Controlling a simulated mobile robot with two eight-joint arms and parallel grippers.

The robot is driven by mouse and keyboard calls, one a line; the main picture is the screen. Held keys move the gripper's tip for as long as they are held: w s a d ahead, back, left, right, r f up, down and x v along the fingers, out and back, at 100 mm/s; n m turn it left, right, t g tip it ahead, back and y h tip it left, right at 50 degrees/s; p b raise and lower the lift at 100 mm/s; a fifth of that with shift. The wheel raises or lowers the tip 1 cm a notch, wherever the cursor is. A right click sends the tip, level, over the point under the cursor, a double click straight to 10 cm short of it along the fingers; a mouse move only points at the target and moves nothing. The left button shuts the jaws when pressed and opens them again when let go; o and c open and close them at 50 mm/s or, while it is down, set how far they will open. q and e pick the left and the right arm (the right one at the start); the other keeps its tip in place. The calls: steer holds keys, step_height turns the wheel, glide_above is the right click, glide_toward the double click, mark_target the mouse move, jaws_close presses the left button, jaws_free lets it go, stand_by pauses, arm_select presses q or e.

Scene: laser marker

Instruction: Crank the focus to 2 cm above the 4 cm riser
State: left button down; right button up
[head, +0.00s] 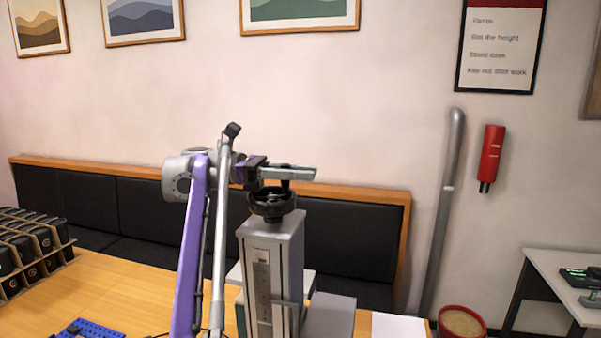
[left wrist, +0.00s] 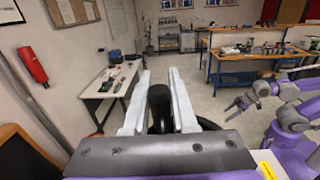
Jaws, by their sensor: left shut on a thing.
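The laser marker's grey column (head: 285,245) stands upright on the wooden table, with a scale (head: 262,292) on its front face. A black handwheel crank (head: 272,207) sits on top of the column. My left gripper (head: 290,173) is above the wheel, shut on its upright crank handle. In the left wrist view the dark crank handle (left wrist: 160,105) stands between the two pale fingers. I cannot make out the scale reading. The riser cannot be told apart behind the column. My right gripper (left wrist: 243,103) shows small at the right of the left wrist view; its jaw state is unclear.
A divided crate of black cups (head: 30,250) and a blue perforated piece (head: 90,329) are on the table's left. White paper (head: 398,327) lies right of the column. A red bucket (head: 461,322) stands beyond the right edge. A black bench backs the table.

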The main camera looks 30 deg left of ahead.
arm_select(q)
steer(key=c, duration=0.7)
jaws_free()
